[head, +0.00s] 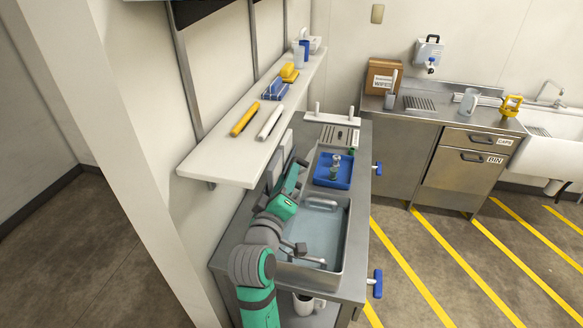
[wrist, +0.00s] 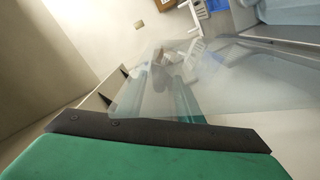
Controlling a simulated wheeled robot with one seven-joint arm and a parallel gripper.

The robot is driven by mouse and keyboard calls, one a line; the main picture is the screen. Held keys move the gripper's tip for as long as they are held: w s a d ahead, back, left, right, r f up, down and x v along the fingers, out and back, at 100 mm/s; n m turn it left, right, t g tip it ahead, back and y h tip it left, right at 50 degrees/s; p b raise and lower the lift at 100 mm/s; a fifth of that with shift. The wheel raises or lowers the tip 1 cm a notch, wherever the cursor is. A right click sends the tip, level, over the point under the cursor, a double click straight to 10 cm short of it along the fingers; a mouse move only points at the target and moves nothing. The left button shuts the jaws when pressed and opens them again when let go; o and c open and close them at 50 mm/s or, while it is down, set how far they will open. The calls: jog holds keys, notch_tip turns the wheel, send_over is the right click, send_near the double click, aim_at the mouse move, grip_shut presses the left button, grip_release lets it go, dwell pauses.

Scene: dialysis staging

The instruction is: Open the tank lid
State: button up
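The steel tank (head: 345,262) is set in the counter, with pale blue water showing inside. A light oval, handle-like shape (head: 321,203) lies at its far end; I cannot tell what it belongs to. My green and grey arm reaches along the tank's left side. My gripper (head: 294,180) is near the wall by the tank's far left corner; its fingers are not clearly visible. In the wrist view a see-through sheet (wrist: 175,85) stretches in front of my green wrist; it may be the lid. I cannot tell whether I grip it or how the lid stands.
A blue tray (head: 346,183) with a small bottle (head: 335,166) lies beyond the tank. A white shelf (head: 215,165) overhangs the counter's left side, close to my arm. Blue handles (head: 377,284) stick out on the counter's right. The striped floor (head: 440,270) at right is clear.

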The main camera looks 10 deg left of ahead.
jog(key=shift+w, duration=2.35)
grip_shut()
